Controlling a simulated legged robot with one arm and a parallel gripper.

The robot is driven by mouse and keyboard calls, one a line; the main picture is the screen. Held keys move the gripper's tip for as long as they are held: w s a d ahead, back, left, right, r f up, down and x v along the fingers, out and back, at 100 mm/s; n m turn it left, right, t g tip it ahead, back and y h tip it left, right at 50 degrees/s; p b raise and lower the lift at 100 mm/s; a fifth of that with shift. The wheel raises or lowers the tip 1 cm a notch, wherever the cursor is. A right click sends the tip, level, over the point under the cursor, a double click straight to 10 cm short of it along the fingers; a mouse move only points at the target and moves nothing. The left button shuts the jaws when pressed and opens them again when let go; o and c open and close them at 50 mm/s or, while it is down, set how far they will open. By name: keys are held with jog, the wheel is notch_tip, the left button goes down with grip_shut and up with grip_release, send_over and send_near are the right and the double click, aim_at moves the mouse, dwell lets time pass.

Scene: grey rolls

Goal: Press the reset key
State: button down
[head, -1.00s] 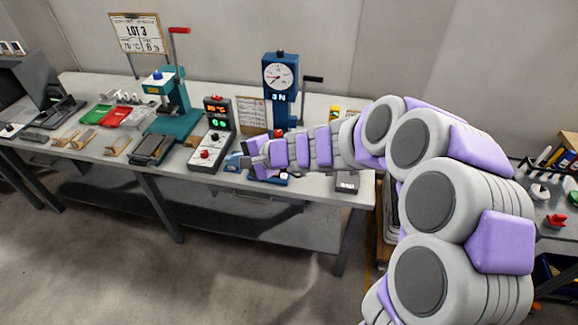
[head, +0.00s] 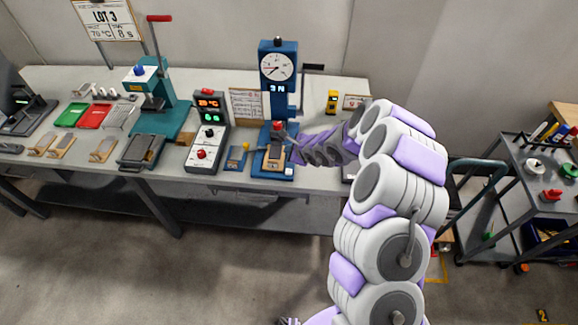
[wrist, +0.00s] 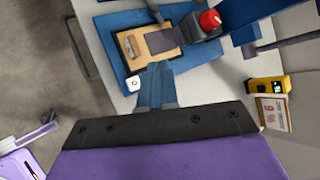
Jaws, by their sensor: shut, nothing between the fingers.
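A blue gauge stand (head: 279,75) with a round white dial stands on the bench. Its blue base (wrist: 112,50) carries a tan block with a dark plate (wrist: 160,42) and a red knob (wrist: 210,19). A small white key (wrist: 133,84) with a round mark is at the base's front edge; it also shows in the head view (head: 288,171). No "reset" label is readable on it. My gripper (wrist: 154,68) is shut and empty, above the base and just right of the white key in the wrist view. In the head view my gripper (head: 287,141) is over the base's right side.
A control box (head: 207,132) with red and green displays stands left of the stand, with a small blue item between them. A teal press (head: 165,95) is further left. A yellow device (wrist: 267,85) and a card are right of the stand. A cart stands far right.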

jog(key=shift+d, duration=0.15)
send_over(290, 173)
notch_tip(290, 173, down, 7)
jog(key=shift+w+f, duration=0.1)
jog(key=shift+f, duration=0.1)
jog(key=shift+f+b, duration=0.55)
jog(key=shift+f, duration=0.2)
jog(key=shift+f, duration=0.2)
dwell(1.7)
jog(key=shift+f+b, duration=0.15)
jog(key=shift+b, duration=0.2)
